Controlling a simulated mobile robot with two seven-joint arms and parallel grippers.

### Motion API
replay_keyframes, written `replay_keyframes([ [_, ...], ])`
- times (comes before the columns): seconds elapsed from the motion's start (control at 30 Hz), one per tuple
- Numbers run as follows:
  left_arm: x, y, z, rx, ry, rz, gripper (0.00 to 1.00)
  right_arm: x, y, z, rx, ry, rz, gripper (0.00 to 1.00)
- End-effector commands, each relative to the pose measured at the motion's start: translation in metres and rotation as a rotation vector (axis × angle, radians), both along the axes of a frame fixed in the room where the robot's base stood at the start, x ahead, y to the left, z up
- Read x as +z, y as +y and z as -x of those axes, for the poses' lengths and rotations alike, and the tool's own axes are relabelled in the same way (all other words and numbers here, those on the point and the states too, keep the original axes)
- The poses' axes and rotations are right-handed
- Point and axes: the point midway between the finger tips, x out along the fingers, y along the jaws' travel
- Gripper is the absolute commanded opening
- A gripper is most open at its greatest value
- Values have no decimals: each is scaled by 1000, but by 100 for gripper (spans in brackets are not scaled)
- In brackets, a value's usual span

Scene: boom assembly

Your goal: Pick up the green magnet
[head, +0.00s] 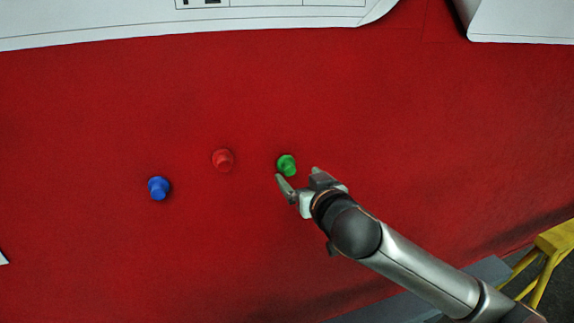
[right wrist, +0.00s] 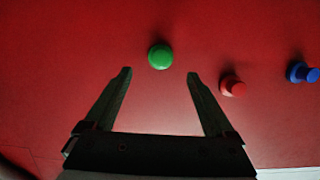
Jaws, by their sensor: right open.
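The green magnet (head: 287,165) is on the red surface, right of the red magnet. My right gripper (head: 297,180) is open and empty, with its fingertips just beside and below the green magnet in the head view. In the right wrist view the green magnet (right wrist: 160,56) lies ahead of the gap between the two open fingertips (right wrist: 158,73), roughly centred, and no finger visibly touches it. My left gripper is not in view.
A red magnet (head: 223,160) and a blue magnet (head: 159,188) sit to the left on the red surface (head: 120,110). White sheets (head: 130,20) lie along the top. A yellow stool (head: 553,245) stands at the lower right. The surface around the green magnet is clear.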

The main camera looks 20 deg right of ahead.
Motion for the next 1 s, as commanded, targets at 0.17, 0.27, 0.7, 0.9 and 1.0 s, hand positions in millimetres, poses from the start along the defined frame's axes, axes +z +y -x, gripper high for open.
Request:
replay_keyframes([
  [0.17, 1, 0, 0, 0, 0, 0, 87, -2, 1, -13, 1, -1, 0, 89],
  [0.27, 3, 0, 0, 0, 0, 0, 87, -2, 1, -17, 1, -1, 1, 89],
  [0.7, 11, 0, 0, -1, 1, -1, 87, -11, 3, -63, 0, -1, 1, 89],
  [0.9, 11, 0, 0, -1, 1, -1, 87, -12, 3, -65, 0, -1, 1, 89],
  [1.0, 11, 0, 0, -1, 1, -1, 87, -12, 3, -64, 1, -1, 1, 86],
])
